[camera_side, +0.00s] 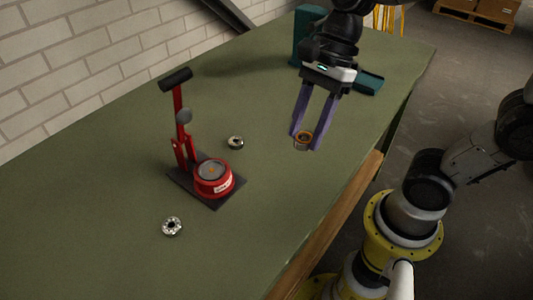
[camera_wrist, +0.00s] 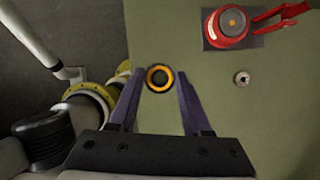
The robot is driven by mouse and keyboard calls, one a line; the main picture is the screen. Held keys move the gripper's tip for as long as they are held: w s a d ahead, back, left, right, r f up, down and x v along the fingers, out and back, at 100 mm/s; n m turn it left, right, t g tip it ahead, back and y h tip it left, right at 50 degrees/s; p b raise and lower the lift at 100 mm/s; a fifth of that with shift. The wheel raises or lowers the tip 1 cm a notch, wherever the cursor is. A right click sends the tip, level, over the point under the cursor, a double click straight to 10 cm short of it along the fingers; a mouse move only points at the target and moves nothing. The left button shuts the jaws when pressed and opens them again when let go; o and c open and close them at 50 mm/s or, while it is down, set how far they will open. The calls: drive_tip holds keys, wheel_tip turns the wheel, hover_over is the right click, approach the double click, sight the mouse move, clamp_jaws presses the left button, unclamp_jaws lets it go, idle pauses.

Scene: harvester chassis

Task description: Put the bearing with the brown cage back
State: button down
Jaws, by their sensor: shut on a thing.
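The bearing with the brown cage (camera_side: 303,137) is held between the two purple fingers of my gripper (camera_side: 302,140), over the right part of the green table. In the wrist view the bearing (camera_wrist: 160,78) shows an orange-brown ring around a dark centre, between the fingertips of my gripper (camera_wrist: 160,84). My gripper is shut on it. I cannot tell exactly how high it is above the table. Two other bearings are on the table: one (camera_side: 235,142) behind the red press and one (camera_side: 172,226) in front of it.
A red lever press (camera_side: 213,178) on a dark base plate stands left of my gripper, its handle upright. Teal blocks (camera_side: 368,82) are at the table's far end. The green table (camera_side: 110,235) is clear around the loose bearings. Its wooden edge runs along the right.

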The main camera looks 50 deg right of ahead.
drive_tip(key=s+d+f+m+t, duration=0.1)
drive_tip(key=s+d+f+m, duration=0.1)
drive_tip(key=s+d+m, duration=0.15)
hover_over(266, 168)
drive_tip(key=s+d, duration=0.1)
drive_tip(key=shift+t, duration=0.3)
drive_tip(key=f, duration=0.9)
drive_tip(key=shift+s+d, duration=0.1)
drive_tip(key=shift+d, duration=0.1)
drive_tip(key=shift+w+f, duration=0.2)
drive_tip(key=shift+f, duration=0.8)
drive_tip(key=shift+w+f, duration=0.2)
drive_tip(key=shift+f, duration=0.8)
drive_tip(key=shift+f, duration=0.15)
drive_tip(key=shift+c, duration=1.8)
unclamp_jaws()
